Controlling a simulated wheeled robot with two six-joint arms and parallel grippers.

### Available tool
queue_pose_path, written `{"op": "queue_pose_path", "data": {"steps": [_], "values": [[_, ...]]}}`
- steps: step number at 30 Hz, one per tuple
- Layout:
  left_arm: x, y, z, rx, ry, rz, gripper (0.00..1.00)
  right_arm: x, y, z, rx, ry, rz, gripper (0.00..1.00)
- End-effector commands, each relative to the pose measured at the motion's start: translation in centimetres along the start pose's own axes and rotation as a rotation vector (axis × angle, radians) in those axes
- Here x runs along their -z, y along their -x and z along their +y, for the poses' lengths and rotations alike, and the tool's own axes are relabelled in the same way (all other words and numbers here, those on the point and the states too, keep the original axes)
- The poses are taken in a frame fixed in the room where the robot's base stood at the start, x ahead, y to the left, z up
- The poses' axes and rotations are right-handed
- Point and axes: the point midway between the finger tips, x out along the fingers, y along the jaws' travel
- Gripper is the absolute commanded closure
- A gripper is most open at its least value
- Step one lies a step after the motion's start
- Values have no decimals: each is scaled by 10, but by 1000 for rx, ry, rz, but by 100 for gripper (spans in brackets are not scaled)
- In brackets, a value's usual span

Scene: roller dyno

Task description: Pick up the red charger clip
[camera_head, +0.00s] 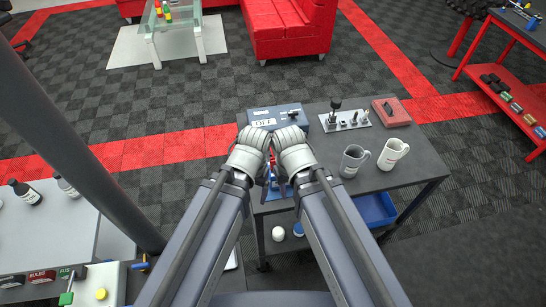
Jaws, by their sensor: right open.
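I cannot make out the red charger clip for certain. A small blue and red item (273,184) shows partly between my two arms at the near edge of the dark table; the grippers hide much of it. My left gripper (253,139) and my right gripper (290,137) are side by side, close together, over the left part of the table. The right one is open with nothing seen in it. The left one's fingers are too unclear to judge.
The dark table (400,178) holds a blue-grey box (276,116) marked OFF, a lever panel (345,118), a red box (391,112), a grey mug (353,161) and a white mug (392,154). A blue bin (376,209) sits below. A post (75,130) stands left.

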Motion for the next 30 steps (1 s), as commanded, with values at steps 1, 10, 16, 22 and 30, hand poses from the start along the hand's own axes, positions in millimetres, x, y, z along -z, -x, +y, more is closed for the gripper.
{"op": "queue_pose_path", "data": {"steps": [1, 10, 16, 22, 30], "values": [[0, 8, -1, 0, 0, 0, 15, 8, 8, 0, 4, -6, 7, 56], [-2, 43, -4, 0, 2, 0, 15, 70, 44, -4, 38, -54, 71, 56], [-4, 66, -6, 0, 3, 0, 15, 114, 69, -7, 64, -91, 119, 56], [-4, 71, -7, 0, 3, 0, 15, 130, 76, -9, 78, -110, 141, 56], [-3, 57, -5, 0, 4, 0, 15, 128, 61, -8, 80, -110, 144, 56]]}}
